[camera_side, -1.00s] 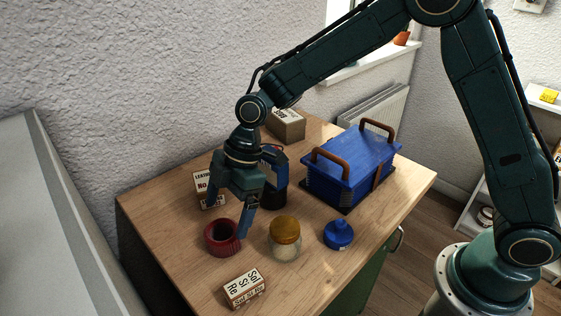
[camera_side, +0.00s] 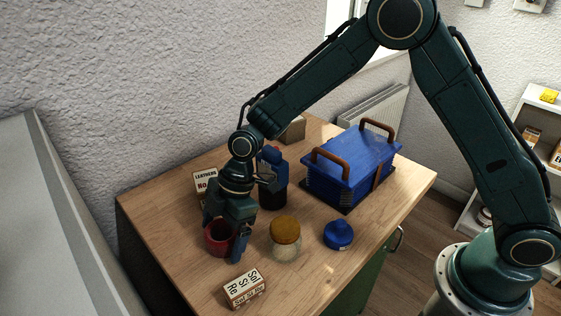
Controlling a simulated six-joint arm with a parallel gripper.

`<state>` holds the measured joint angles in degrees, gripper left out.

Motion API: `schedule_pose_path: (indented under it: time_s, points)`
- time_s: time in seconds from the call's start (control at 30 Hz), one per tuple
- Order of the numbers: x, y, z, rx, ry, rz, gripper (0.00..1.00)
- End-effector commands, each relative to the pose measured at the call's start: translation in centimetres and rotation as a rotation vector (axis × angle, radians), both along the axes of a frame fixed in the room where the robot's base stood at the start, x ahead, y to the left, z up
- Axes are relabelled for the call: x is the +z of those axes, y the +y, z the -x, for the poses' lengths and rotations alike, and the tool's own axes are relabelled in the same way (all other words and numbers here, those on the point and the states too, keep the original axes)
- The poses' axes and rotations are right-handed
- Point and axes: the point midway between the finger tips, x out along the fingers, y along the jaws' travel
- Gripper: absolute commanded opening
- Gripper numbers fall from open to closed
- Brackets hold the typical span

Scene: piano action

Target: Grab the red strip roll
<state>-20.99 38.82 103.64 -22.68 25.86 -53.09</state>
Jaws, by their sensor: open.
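The red strip roll (camera_side: 217,238) stands on the wooden table, left of the jar with the ochre lid. My gripper (camera_side: 226,238) is low over it, pointing down. One finger shows on the roll's right side, and the other is mostly hidden at its left and back. The jaws are open around or right beside the roll. I cannot tell whether they touch it. The gripper covers the upper right part of the roll.
A jar with an ochre lid (camera_side: 285,238) stands close on the right. A blue round container (camera_side: 338,235), a blue case with brown handles (camera_side: 352,165), a dark blue bottle (camera_side: 272,188), a leathers box (camera_side: 205,183) and a lettered box (camera_side: 244,289) surround it. The front right tabletop is clear.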

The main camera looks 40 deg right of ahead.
Motion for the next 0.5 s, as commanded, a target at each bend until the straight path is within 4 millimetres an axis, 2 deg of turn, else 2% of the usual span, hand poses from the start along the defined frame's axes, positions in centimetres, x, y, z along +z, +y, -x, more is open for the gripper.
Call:
schedule_pose_path:
  time_s: [0.47,0.5]
  points:
    - [-0.03,0.03,-0.01,0.000,0.000,-0.001,0.91]
    - [-0.03,0.03,-0.01,0.000,0.000,-0.001,0.85]
